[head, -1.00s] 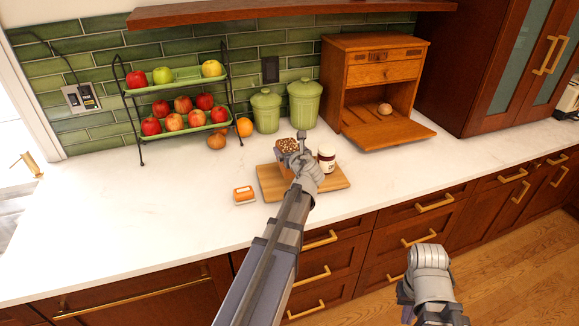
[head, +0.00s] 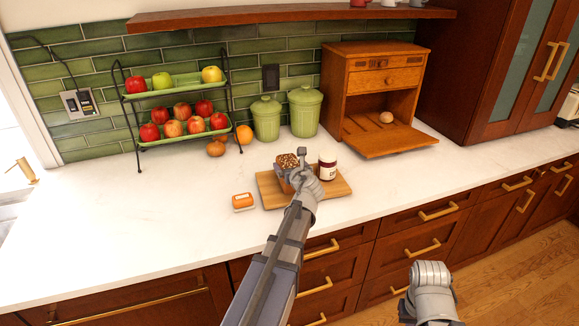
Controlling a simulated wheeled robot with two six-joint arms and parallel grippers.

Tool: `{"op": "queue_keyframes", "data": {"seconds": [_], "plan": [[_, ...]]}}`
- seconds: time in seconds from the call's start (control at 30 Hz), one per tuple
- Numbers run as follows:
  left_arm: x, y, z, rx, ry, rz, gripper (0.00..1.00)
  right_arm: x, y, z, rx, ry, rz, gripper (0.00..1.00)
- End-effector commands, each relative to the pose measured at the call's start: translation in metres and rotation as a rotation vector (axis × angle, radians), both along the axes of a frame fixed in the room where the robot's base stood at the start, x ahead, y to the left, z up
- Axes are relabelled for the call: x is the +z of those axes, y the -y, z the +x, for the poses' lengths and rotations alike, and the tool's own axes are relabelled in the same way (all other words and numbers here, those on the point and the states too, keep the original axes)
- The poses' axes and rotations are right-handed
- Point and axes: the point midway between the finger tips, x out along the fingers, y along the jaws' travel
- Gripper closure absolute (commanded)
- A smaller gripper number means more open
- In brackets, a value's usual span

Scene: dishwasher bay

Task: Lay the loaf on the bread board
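A brown seeded loaf (head: 287,160) is at the left-middle of the wooden bread board (head: 333,190), low over it or on it. My arm hides much of its lower part, so I cannot tell whether it touches the board. My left gripper (head: 297,163) is at the loaf's right side and appears shut on it. One finger shows; the other is hidden. My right gripper (head: 430,274) is low at the right, in front of the drawers and away from the counter. Its fingers are not clear.
A dark jar with a white label (head: 327,168) stands on the board, right of the loaf. A small orange-and-white tub (head: 243,201) is left of the board. Green canisters (head: 266,118), a fruit rack (head: 177,118) and an open bread box (head: 375,95) stand behind. The left counter is clear.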

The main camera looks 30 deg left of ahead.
Motion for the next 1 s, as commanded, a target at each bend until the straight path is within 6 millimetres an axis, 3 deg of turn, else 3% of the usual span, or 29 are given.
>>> {"op": "queue_keyframes", "data": {"seconds": [0.33, 0.7, 1.0], "plan": [[0.006, 0.000, 0.000, 0.000, 0.000, 0.000, 0.00, 0.006, 0.000, 0.000, 0.000, 0.000, 0.000, 1.00], [0.028, 0.049, -0.051, -0.003, -0.001, 0.001, 0.00, 0.027, 0.000, 0.000, 0.000, 0.000, 0.000, 1.00], [0.038, 0.077, -0.077, -0.001, 0.000, 0.000, 0.00, 0.038, 0.000, 0.000, 0.000, 0.000, 0.000, 1.00]]}}
